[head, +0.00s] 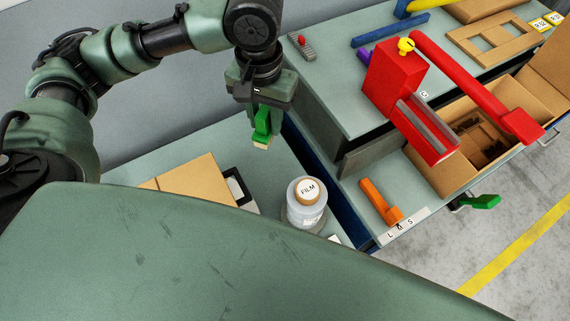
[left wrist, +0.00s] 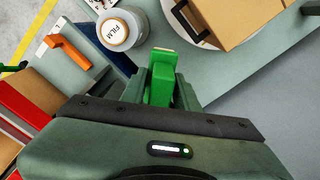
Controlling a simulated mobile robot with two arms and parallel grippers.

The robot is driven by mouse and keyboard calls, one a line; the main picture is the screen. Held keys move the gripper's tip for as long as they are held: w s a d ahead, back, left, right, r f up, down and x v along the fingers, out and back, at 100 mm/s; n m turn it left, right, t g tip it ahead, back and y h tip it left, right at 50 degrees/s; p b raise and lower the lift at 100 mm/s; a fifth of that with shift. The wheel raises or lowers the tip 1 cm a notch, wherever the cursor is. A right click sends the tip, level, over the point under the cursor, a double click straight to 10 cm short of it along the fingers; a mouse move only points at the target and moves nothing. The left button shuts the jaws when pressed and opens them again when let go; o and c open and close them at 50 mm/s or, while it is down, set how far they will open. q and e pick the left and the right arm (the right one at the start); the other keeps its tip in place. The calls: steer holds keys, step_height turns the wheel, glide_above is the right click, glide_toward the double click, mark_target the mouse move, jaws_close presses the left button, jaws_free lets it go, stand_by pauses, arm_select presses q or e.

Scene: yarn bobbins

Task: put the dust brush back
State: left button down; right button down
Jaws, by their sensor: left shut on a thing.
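The dust brush (head: 262,128) is bright green with a pale tan tip. My left gripper (head: 259,112) is shut on it and holds it pointing down, above the grey-green worktop. In the left wrist view the brush (left wrist: 161,78) stands out between the fingers of the gripper (left wrist: 160,92), its tan tip away from the palm. The gripper hides part of the brush. I cannot make out a holder for it. My right gripper is not in view.
A FILM roll (head: 306,207) and a cardboard box (head: 190,182) stand below the gripper. An orange tool (head: 380,203) lies by the L M S label. A green piece (head: 485,202) sticks out at the front edge.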

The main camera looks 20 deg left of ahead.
arm_select(q)
steer(key=w+a+f+n+b, duration=0.5)
steer(key=w+f+b, duration=0.1)
steer(key=w+f, duration=0.2)
steer(key=w+a+f+n+b, duration=0.4)
steer(key=w+f+n+b, duration=0.15)
steer(key=w+f, duration=0.3)
steer(key=shift+a+f+b, duration=0.15)
steer(key=shift+f+b, duration=0.3)
steer(key=shift+f, duration=4.7)
steer(key=shift+a+f+b, duration=0.1)
steer(key=shift+f+b, duration=0.3)
steer(key=shift+f, duration=4.7)
steer(key=shift+f, duration=0.1)
steer(key=c, duration=1.1)
jaws_free()
steer(key=shift+o, duration=0.2)
